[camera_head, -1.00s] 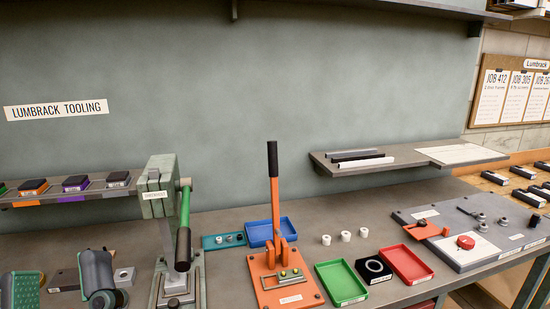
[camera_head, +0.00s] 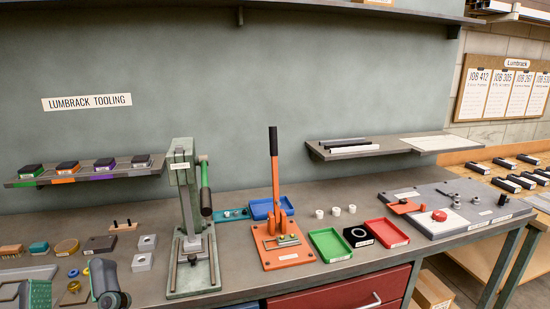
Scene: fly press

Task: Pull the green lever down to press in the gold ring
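The green press (camera_head: 182,165) stands on the bench left of centre. Its green lever (camera_head: 205,175) hangs on its right side, with the black grip (camera_head: 206,203) low. A grey block sits on its base (camera_head: 193,275) under the ram; I cannot make out a gold ring there.
An orange lever press (camera_head: 275,228) stands to the right, with blue, green (camera_head: 330,243) and red (camera_head: 387,232) trays near it. A grey fixture plate (camera_head: 455,200) lies farther right. A shelf (camera_head: 85,174) is behind at the left.

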